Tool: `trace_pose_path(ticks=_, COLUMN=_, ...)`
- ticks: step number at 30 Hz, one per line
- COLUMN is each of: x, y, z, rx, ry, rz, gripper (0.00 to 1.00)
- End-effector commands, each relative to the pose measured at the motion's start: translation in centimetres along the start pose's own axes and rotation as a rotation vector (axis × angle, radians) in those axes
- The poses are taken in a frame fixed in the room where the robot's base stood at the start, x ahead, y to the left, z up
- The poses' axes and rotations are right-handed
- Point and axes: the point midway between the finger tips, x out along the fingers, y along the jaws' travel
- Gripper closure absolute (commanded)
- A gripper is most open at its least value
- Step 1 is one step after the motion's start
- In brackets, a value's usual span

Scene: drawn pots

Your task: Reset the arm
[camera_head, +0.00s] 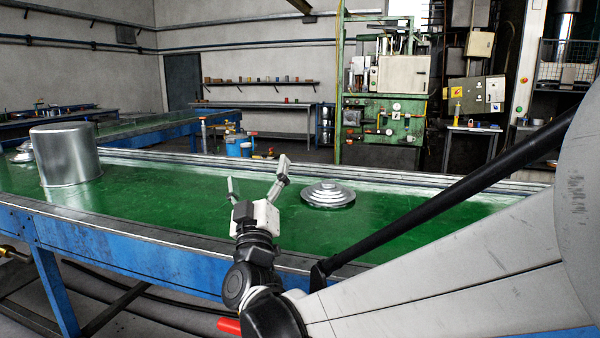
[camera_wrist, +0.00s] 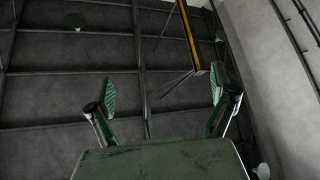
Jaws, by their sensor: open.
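My gripper (camera_head: 258,176) is open and empty above the front part of the green table (camera_head: 400,208) in the head view, with its fingers pointing up. A silver lid (camera_head: 328,195) with stepped rings lies on the table to the right of my gripper, apart from it. A large silver pot (camera_head: 66,154) stands upright at the left end of the table. In the wrist view my gripper (camera_wrist: 163,100) shows two spread fingers with nothing between them. That view looks towards a dark panelled ceiling (camera_wrist: 60,95), and neither pot nor lid shows in it.
Another silver lid (camera_head: 23,152) lies left of the pot, partly hidden by it. The table has a raised metal edge and blue frame (camera_head: 140,255). A green machine (camera_head: 385,110) stands behind it. The tabletop between pot and my gripper is clear.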

Motion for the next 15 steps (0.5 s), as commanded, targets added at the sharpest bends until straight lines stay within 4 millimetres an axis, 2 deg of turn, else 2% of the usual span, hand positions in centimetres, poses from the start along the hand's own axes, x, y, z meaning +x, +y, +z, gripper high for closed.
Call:
trace_pose_path(ticks=10, x=0.1, y=0.3, z=-0.1, rx=0.004, ry=-0.002, rz=-0.01, gripper=0.09)
trace_pose_path(ticks=15, x=1.0, y=2.5, z=-0.3, rx=0.034, ry=-0.031, rz=-0.096, gripper=0.09)
